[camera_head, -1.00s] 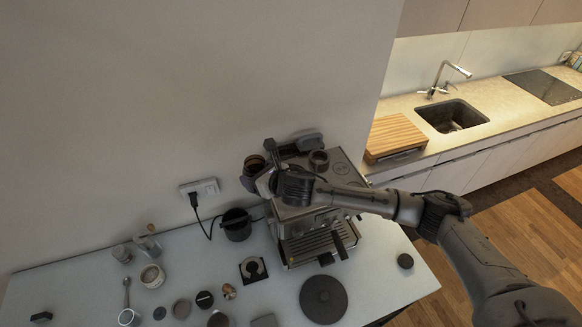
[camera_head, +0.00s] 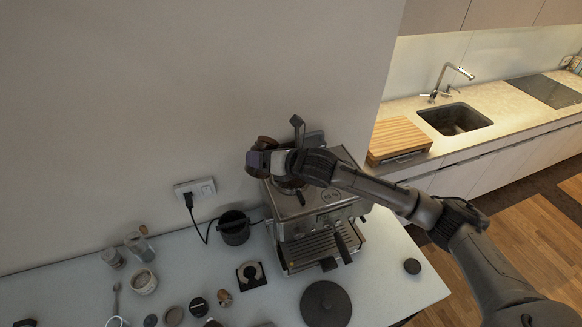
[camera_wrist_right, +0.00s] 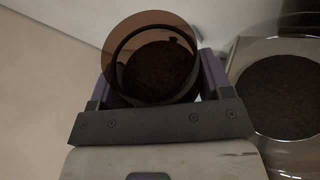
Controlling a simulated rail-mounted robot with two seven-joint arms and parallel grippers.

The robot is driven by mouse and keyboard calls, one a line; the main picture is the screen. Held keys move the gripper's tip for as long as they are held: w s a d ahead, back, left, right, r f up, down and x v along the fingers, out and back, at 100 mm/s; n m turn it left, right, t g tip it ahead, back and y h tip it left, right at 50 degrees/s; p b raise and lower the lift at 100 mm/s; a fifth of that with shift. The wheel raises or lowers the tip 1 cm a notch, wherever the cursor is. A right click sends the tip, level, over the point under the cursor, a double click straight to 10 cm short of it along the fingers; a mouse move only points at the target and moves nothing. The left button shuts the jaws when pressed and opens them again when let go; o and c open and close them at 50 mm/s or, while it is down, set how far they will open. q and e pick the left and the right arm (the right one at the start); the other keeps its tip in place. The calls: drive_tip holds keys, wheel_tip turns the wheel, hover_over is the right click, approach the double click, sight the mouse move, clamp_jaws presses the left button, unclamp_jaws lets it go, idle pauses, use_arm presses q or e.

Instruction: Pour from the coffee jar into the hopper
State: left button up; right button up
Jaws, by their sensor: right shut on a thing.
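My right gripper (camera_head: 268,160) is shut on the coffee jar (camera_head: 264,143), a brown-tinted round jar, at the wall side of the coffee machine (camera_head: 325,222). In the right wrist view the jar (camera_wrist_right: 152,70) sits between the fingers, its round mouth showing and dark coffee inside. The hopper (camera_wrist_right: 285,95), a wide clear-rimmed container with dark contents, is just right of the jar there. The jar is apart from it in that picture; how far it is tilted I cannot tell. In the head view my gripper and arm hide most of the machine's top. My left gripper is not in view.
A wall socket (camera_head: 195,189) with a plugged-in cable is left of the machine. A black pitcher (camera_head: 235,228), a round dark disc (camera_head: 325,304) and several small cups and tools stand on the white table (camera_head: 75,290). The wall is close behind the jar.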

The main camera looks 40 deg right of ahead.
drive_tip(key=shift+d+f+b, duration=0.2)
drive_tip(key=shift+f+b, duration=0.05)
drive_tip(key=shift+b, duration=0.3)
drive_tip(key=shift+d+r+m+y+b, duration=0.1)
drive_tip(key=shift+d+m+y+b, duration=0.2)
drive_tip(key=shift+m+b, duration=0.3)
drive_tip(key=b, duration=0.1)
drive_tip(key=f+m+b, duration=0.1)
drive_tip(key=shift+d+t+y+b, duration=0.2)
drive_tip(key=shift+t+y+b, duration=0.2)
drive_tip(key=shift+r+m, duration=0.25)
drive_tip(key=shift+m, duration=0.15)
drive_tip(key=shift+f+m+y+b, duration=0.3)
drive_tip(key=shift+f+m+b, duration=0.05)
drive_tip(key=shift+m+b, duration=0.2)
drive_tip(key=shift+r+m+t, duration=0.25)
drive_tip(key=shift+m+t, duration=0.05)
drive_tip(key=shift+m, duration=0.05)
drive_tip(key=shift+r+m+p, duration=0.2)
drive_tip(key=shift+m+p, duration=0.1)
drive_tip(key=shift+p, duration=0.1)
drive_tip(key=shift+f+m+t+y, duration=0.25)
drive_tip(key=shift+m+t+y, duration=0.15)
drive_tip(key=shift+m, duration=0.2)
